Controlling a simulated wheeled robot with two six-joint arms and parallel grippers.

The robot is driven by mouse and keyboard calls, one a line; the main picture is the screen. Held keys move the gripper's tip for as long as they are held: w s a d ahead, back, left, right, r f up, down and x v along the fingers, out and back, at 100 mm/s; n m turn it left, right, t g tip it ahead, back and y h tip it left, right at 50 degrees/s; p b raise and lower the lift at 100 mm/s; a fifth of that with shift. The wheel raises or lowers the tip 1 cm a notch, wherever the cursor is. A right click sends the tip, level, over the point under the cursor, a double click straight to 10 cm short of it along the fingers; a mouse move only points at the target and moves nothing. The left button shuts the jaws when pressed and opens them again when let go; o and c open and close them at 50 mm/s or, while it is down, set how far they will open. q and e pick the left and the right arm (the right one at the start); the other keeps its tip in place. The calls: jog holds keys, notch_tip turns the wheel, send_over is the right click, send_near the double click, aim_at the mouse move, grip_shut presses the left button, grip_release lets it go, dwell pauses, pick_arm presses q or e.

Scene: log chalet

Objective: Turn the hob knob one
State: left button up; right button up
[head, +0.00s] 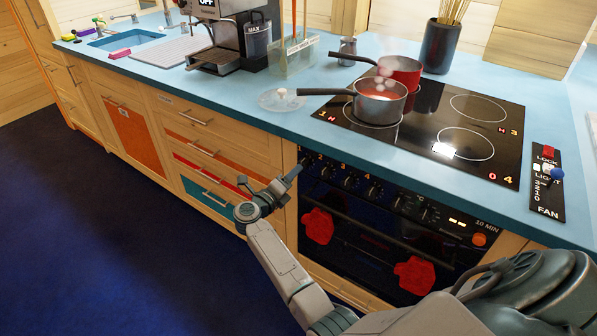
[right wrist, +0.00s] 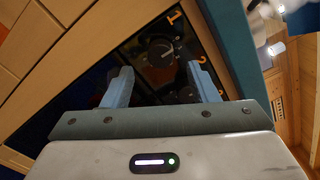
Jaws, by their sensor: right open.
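My right gripper (head: 272,176) is open and empty in front of the left end of the black oven panel. In the right wrist view its two fingers (right wrist: 161,72) are spread, and hob knob one (right wrist: 160,50), a round black knob beside an orange 1, shows ahead in the gap between them. A gap seems to remain; contact cannot be told. Knob one is hidden behind the gripper in the head view. Knob two (head: 325,172) is next to it on the right, and also shows near the right finger in the right wrist view (right wrist: 187,94). My left gripper is not in view.
Knobs three (head: 350,182) and four (head: 374,192) continue rightward. Red mitts (head: 318,226) hang on the oven front. A steaming saucepan (head: 379,102) and red pot (head: 402,72) stand on the black hob (head: 470,105). A glass lid (head: 282,100) lies near the counter edge. The floor at left is clear.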

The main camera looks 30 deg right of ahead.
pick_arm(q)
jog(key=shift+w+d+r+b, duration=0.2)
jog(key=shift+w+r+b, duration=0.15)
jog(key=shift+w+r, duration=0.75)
pick_arm(e)
jog(key=v, duration=0.5)
jog(key=shift+s+a, duration=0.15)
jog(key=shift+a, duration=0.15)
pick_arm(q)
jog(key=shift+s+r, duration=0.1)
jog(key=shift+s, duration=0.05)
